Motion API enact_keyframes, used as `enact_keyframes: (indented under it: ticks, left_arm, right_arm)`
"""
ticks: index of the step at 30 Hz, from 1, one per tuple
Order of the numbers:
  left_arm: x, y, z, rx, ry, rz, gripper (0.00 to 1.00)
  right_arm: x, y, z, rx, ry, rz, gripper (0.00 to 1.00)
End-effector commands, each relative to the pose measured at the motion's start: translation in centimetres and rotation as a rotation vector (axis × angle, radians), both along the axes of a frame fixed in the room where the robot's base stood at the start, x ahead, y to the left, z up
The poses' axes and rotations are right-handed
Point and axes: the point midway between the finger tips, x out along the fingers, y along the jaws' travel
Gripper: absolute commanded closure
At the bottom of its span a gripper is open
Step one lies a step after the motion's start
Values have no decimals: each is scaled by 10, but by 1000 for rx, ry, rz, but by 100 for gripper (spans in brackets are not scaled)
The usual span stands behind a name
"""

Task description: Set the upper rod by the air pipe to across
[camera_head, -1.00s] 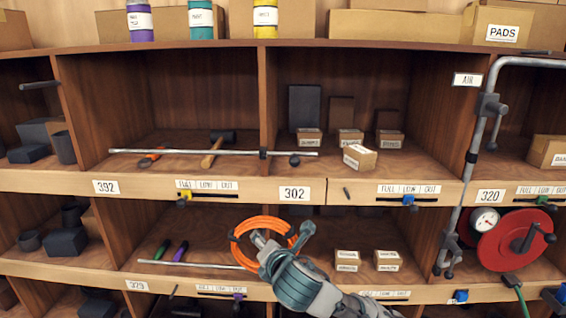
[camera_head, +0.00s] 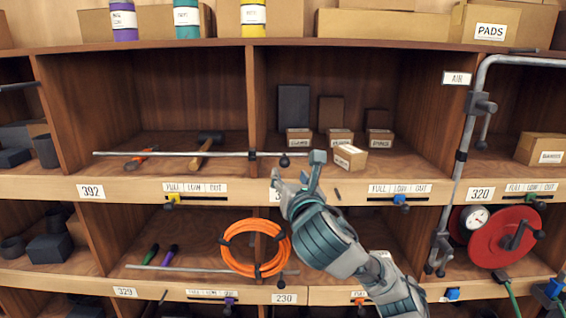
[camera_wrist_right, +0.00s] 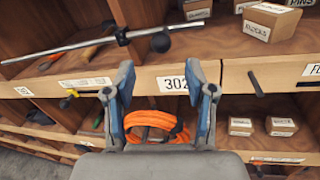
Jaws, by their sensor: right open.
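The air pipe (camera_head: 466,140) is a grey metal pipe at the right of the head view, under the AIR label (camera_head: 457,78). It bends to the right at the top. Its upper fitting (camera_head: 481,103) carries a short grey rod (camera_head: 484,128) that hangs down, roughly along the pipe. A lower fitting with dark ends (camera_head: 438,262) sits near the pipe's bottom. My right gripper (camera_head: 296,178) is open and empty before the shelf edge, well left of the pipe. In the right wrist view its fingers (camera_wrist_right: 160,78) stand apart. My left gripper is out of view.
A long metal rod (camera_head: 180,153) with a black knob (camera_head: 284,161) lies across the upper shelf front. An orange hose coil (camera_head: 228,254) sits below it. A red reel (camera_head: 497,240) and gauge (camera_head: 475,217) stand beside the pipe. Small boxes (camera_head: 349,157) are near the gripper.

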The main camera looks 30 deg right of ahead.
Motion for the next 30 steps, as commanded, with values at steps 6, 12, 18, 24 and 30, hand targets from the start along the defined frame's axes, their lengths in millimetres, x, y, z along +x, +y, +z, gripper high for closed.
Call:
enact_keyframes:
  ticks: [6,12,18,24,30]
  left_arm:
    - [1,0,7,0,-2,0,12]
    - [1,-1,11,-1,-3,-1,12]
    - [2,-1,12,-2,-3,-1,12]
    - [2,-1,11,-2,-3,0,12]
    - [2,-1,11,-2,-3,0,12]
  right_arm:
    - [47,-18,1,2,3,-1,45]
    - [73,-24,1,0,1,-1,45]
    - [81,-28,0,0,-1,0,45]
    - [81,-30,0,1,-1,0,45]
    - [81,-30,0,1,0,0,92]
